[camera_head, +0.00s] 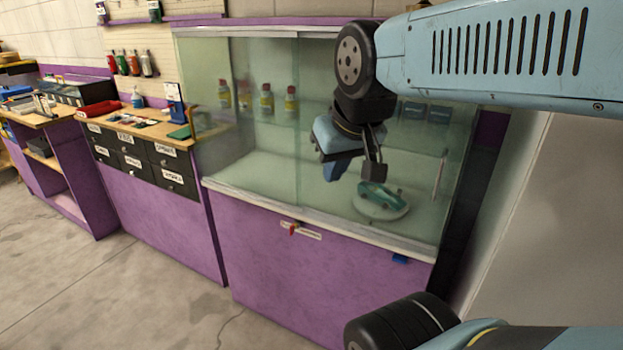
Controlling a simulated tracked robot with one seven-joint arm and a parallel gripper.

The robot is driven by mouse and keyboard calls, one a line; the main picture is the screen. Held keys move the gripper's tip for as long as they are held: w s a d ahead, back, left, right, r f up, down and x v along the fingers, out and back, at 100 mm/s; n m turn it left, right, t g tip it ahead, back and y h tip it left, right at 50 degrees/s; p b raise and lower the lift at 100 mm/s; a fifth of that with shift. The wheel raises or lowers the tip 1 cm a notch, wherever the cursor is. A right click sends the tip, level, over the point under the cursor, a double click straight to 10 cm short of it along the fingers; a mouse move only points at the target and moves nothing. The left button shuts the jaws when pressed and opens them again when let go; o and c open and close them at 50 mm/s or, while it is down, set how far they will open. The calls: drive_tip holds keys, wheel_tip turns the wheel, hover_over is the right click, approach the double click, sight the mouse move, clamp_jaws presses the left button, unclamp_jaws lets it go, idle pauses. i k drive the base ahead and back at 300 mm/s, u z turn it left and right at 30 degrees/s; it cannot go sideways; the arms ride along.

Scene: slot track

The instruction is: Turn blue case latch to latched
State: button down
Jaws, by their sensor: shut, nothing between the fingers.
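The blue case latch (399,259) is a small blue piece at the right of the front edge of the glass display case (250,195), just under the glass. It is too small to tell which way it is turned. My gripper (373,168) is shut and empty. In the picture it shows above and a little left of the blue latch, in front of the glass, apart from the latch.
A red latch (293,229) with a white label sits further left on the same purple front. Behind the glass are several bottles (266,100) and a teal model car (381,195) on a round stand. A drawer counter (150,160) stands to the left. The concrete floor (120,290) in front is clear.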

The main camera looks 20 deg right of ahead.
sight(402, 260)
drive_tip(key=z, duration=1.6)
drive_tip(key=k, duration=0.65)
drive_tip(key=u, duration=0.3)
drive_tip(key=i, duration=0.5)
drive_tip(key=u, duration=0.2)
